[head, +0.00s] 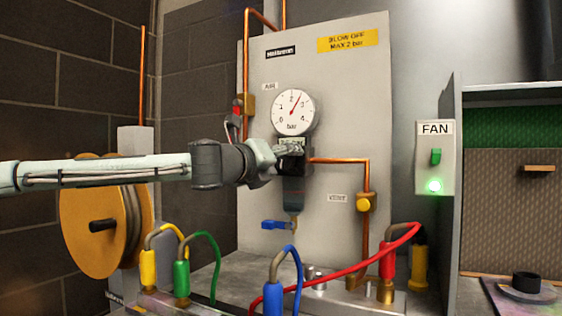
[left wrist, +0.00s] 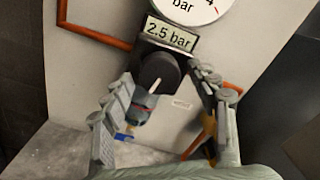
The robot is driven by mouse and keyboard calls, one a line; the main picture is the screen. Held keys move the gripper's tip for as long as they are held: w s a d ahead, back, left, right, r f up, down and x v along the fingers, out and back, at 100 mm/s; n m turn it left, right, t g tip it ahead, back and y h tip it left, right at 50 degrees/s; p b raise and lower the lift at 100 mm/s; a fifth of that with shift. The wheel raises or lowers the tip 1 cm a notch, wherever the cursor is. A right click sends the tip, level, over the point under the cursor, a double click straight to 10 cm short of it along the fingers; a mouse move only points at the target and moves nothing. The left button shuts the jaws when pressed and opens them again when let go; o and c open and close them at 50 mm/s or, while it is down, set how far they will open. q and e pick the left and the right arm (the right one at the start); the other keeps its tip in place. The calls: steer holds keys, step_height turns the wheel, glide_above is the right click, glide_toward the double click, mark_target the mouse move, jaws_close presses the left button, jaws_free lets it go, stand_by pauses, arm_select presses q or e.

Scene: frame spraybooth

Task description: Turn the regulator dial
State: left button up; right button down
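The black regulator dial (left wrist: 160,74) with a white pointer line shows in the left wrist view, under a small display (left wrist: 170,34) reading 2.5 bar. My left gripper (left wrist: 166,82) has its fingers spread on either side of the dial, with a visible gap at the right finger; whether the left finger touches it I cannot tell. In the head view the left gripper (head: 288,150) is at the regulator, just below the round pressure gauge (head: 292,111), and hides most of the dial. The gauge needle points between 2 and 3. My right gripper is not in view.
The regulator sits on a grey panel (head: 350,100) with copper pipes (head: 337,161). A blue-handled valve (head: 278,225) hangs below. Coloured hoses, including a red one (head: 350,265), stand along the bottom. A hose reel (head: 90,240) is at left, a fan switch (head: 435,157) at right.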

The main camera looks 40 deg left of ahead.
arm_select(q)
steer(key=shift+r, duration=0.1)
steer(key=shift+s+d, duration=0.15)
steer(key=shift+s, duration=0.4)
steer(key=v, duration=1.1)
steer(key=shift+w, duration=0.1)
